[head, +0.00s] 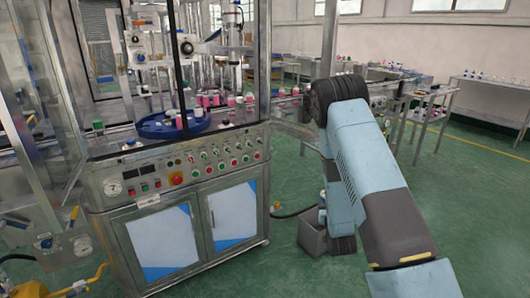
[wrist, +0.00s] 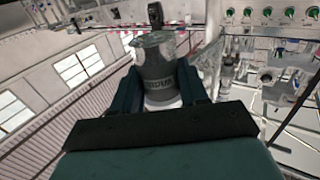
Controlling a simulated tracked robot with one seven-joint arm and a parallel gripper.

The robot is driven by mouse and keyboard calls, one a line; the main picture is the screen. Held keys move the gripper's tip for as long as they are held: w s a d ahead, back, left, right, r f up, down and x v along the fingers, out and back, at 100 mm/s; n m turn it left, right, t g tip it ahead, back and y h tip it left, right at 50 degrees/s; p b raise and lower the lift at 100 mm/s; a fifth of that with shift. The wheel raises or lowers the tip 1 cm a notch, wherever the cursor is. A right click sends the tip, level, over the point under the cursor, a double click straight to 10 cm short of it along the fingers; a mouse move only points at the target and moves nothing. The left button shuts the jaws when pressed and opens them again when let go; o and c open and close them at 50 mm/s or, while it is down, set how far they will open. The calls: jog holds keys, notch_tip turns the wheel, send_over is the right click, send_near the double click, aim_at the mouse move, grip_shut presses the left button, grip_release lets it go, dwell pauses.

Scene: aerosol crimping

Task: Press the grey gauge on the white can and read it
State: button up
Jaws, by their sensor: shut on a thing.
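In the wrist view, my gripper (wrist: 160,88) is shut on the grey gauge (wrist: 155,62), a tapered grey body with dark lettering near its lower end and a narrow dark piece at its far end. One finger lies on each side of it. A small white part (wrist: 163,103) shows just below the gauge, between the fingers; I cannot tell whether it belongs to the gauge or to a can. In the head view my gripper and the gauge cannot be made out. Several white and pink cans (head: 180,120) stand on the blue round table (head: 150,130) inside the machine; I cannot tell which is the task's can.
The machine's control panel (head: 190,165) has green knobs and a red button, and shows at the wrist view's upper right (wrist: 270,14). A metal frame post (head: 262,70) stands at the machine's right corner. A grey bin (head: 313,235) stands on the floor. Green floor (head: 470,190) lies open at right.

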jog(key=w+a+r+n+t+y, duration=0.1)
jog(key=a+r+n+y, duration=0.9)
jog(key=a+r, duration=1)
jog(key=a+t, duration=0.1)
jog(key=a, duration=0.3)
jog(key=shift+w+r, duration=0.25)
jog(key=shift+r, duration=0.1)
